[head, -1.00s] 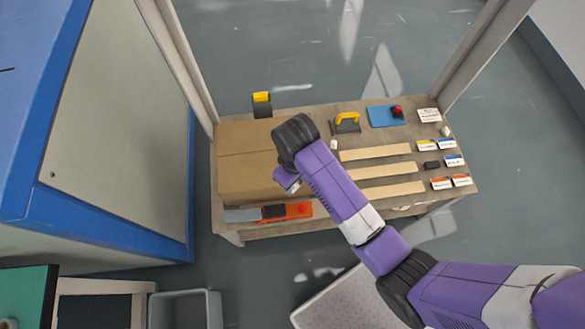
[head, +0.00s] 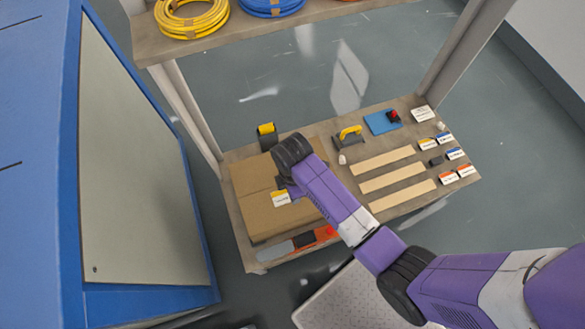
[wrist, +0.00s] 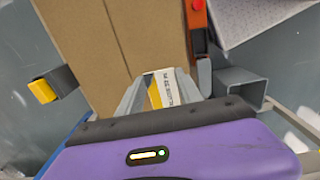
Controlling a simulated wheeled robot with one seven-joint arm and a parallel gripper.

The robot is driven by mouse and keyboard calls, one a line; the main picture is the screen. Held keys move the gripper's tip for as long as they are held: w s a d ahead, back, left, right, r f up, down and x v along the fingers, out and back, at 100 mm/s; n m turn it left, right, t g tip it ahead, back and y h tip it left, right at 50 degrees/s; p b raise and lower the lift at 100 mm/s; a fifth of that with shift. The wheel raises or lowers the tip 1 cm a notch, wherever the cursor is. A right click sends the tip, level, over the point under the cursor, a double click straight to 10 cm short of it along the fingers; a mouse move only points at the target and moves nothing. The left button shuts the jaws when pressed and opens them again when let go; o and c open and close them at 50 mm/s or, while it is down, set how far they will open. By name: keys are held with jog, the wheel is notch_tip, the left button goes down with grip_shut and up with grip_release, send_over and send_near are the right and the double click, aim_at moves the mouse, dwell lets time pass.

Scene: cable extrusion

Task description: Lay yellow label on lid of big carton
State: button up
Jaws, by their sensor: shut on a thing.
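The big carton (head: 262,216) lies on the left part of the bench, a flat brown box with a seam across its lid. It fills much of the wrist view (wrist: 105,45). A white label with a yellow strip (head: 280,198) is seen over the carton's lid. It also shows in the wrist view (wrist: 165,92) between the two grey fingers of my gripper (wrist: 160,84), which is shut on it. I cannot tell whether the label touches the lid. In the head view my dark wrist hides part of the carton and most of the gripper.
An orange and grey tool (head: 305,241) lies along the carton's front edge. A black and yellow dispenser (head: 267,136) stands behind the carton. Cardboard strips (head: 387,170) and several small labels (head: 448,178) lie to the right. A shelf (head: 150,45) with cable coils hangs above.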

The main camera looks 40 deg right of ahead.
jog(key=shift+f+b, duration=3.7)
jog(key=shift+f, duration=0.45)
jog(key=shift+f, duration=0.6)
jog(key=o, duration=1.1)
jog(key=shift+c, duration=0.2)
notch_tip(320, 180, up, 8)
jog(key=shift+f, duration=0.1)
